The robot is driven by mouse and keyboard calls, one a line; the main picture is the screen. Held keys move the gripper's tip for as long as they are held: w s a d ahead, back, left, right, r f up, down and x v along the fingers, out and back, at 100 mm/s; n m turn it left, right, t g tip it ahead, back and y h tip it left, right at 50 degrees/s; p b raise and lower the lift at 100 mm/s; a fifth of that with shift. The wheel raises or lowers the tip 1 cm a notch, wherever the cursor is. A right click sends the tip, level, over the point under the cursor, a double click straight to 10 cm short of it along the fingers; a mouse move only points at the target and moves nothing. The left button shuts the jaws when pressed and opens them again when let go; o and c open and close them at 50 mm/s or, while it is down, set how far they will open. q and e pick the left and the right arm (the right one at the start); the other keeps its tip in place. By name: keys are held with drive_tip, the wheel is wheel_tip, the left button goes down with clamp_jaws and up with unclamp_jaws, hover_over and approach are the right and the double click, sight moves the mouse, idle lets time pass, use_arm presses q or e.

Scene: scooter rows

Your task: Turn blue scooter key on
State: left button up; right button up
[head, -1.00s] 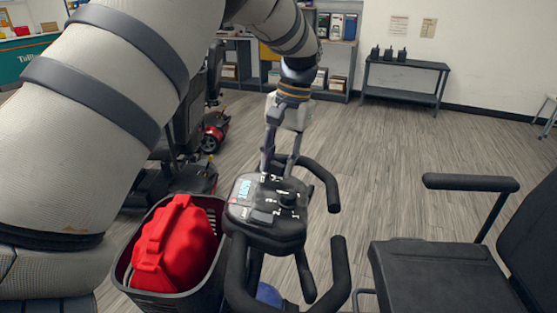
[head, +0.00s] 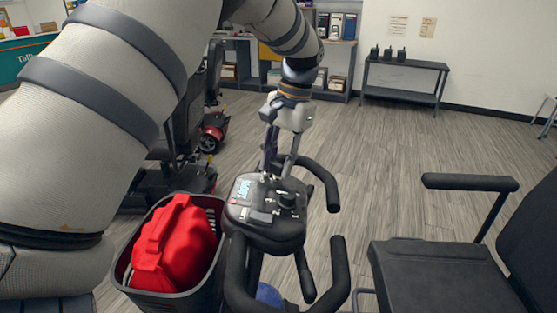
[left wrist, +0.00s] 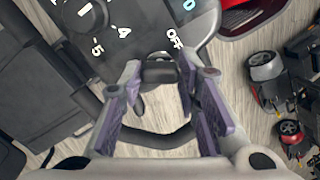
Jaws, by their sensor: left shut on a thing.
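The scooter's dark control console (head: 265,232) stands at lower middle in the head view, with a lit display, white markings and a round dial. A bit of blue body (head: 269,294) shows below it. My left gripper (head: 278,172) comes down onto the console's far edge. In the left wrist view its purple-grey fingers (left wrist: 159,84) are shut on a dark key (left wrist: 160,70) at the console's edge, close to the "OFF" marking. The fingers hide much of the key, and I cannot tell its exact angle. My right gripper is in neither view.
A basket (head: 176,301) with a red bag (head: 174,246) hangs left of the console. Black handlebars loop around the console's right side. The scooter seat (head: 440,275) is at right. Another scooter (head: 212,132) stands behind my left arm. Open floor lies to the right.

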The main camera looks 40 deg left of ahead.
sight(289, 178)
use_arm(q)
drive_tip(key=o, duration=1.2)
drive_tip(key=shift+c, duration=0.2)
drive_tip(key=shift+r, duration=0.1)
drive_tip(key=v, duration=1.2)
